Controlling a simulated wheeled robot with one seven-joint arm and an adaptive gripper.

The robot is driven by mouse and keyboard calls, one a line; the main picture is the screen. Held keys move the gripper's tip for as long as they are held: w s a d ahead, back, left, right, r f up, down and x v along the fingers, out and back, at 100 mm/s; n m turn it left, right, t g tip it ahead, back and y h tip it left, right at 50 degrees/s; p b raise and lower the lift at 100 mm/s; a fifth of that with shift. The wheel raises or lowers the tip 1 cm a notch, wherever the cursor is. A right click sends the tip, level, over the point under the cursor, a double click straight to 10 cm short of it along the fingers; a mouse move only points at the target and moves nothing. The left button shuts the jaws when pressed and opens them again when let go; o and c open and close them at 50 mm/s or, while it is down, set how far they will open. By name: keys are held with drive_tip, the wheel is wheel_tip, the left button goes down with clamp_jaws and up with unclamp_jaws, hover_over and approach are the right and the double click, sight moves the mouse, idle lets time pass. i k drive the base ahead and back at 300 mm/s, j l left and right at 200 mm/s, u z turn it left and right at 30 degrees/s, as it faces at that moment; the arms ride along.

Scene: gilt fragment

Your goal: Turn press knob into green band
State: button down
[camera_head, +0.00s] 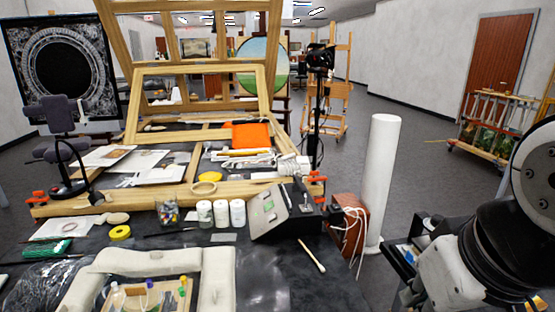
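A small device with a sloped light-grey panel and dark sides (267,214) stands at the right end of the cluttered table. A small green mark (268,205) shows on its panel. Small details on the panel are too small to make out, so I cannot tell which part is the press knob or where it points. A black part (305,219) stands close against the device's right side. My arm's links fill the right edge of the view, well apart from the device. My gripper is not in view.
White jars (221,214) stand left of the device. A wooden-handled brush (312,256) lies in front of it. A red-brown box (349,222) with white cables and a tall white cylinder (382,180) stand to its right. A padded white frame (216,280) fills the front left.

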sight(436, 220)
drive_tip(key=z, duration=0.7)
